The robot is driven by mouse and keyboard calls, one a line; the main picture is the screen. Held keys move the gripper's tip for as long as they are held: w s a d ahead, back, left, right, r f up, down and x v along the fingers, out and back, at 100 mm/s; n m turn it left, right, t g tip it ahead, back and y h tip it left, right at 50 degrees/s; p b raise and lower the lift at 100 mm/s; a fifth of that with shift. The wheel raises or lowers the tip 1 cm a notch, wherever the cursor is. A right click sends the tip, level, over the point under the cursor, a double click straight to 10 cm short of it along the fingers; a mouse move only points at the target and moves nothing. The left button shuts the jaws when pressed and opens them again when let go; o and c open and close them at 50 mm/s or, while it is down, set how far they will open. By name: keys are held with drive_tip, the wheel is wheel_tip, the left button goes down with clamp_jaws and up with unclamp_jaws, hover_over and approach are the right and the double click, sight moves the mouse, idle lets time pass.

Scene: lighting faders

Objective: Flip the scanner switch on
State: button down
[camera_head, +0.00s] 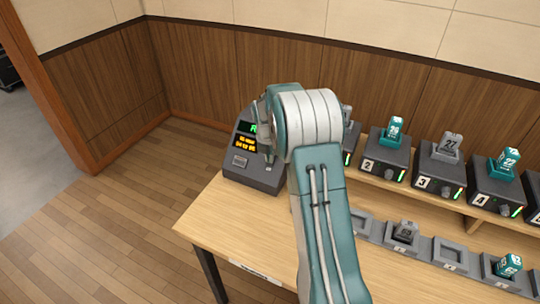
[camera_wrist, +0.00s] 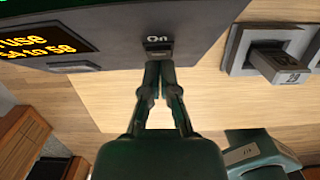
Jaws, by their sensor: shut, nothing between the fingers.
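The scanner (camera_head: 262,176) is a dark sloped console at the left end of the wooden table, with green and orange lit text. In the wrist view its dark face (camera_wrist: 110,52) fills the top, with orange text at the left. A small switch (camera_wrist: 158,42) marked "On" sits at the face's lower edge. My gripper (camera_wrist: 160,66) is shut and empty, its fingertips right at the switch. I cannot tell whether they touch it. In the head view my arm hides part of the console and most of the gripper.
Numbered dark docks (camera_head: 385,160) holding teal and grey blocks stand on a raised shelf to the right. A lower row of grey trays (camera_head: 450,252), some holding blocks, lies in front. The table (camera_head: 215,225) is clear at the front left. A wood-panelled wall (camera_head: 205,75) stands behind.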

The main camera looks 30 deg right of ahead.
drive_tip(key=shift+a+r, duration=0.1)
drive_tip(key=shift+a, duration=0.1)
drive_tip(key=shift+r, duration=0.2)
wheel_tip(320, 180, up, 11)
drive_tip(key=a, duration=0.1)
drive_tip(key=shift+s, duration=0.45)
drive_tip(key=shift+a+r, duration=0.1)
drive_tip(key=shift+r, duration=0.05)
drive_tip(key=s+a+r+m+t, duration=0.1)
drive_tip(key=s+a+r+m, duration=0.45)
drive_tip(key=s+m, duration=0.2)
drive_tip(key=s+a+r+m+t, duration=0.2)
drive_tip(key=s+a+r+m, duration=0.35)
drive_tip(key=s, duration=0.35)
drive_tip(key=s+a+f+m+t, duration=0.1)
drive_tip(key=s+a+m, duration=0.1)
drive_tip(key=s+m, duration=0.4)
drive_tip(key=s+a+f+m+y, duration=0.1)
drive_tip(key=s+a+m, duration=0.1)
drive_tip(key=s+m, duration=0.4)
drive_tip(key=s, duration=0.4)
drive_tip(key=shift+s+a+m+t, duration=0.15)
drive_tip(key=shift+s+m+t, duration=0.15)
drive_tip(key=shift+s+t, duration=0.1)
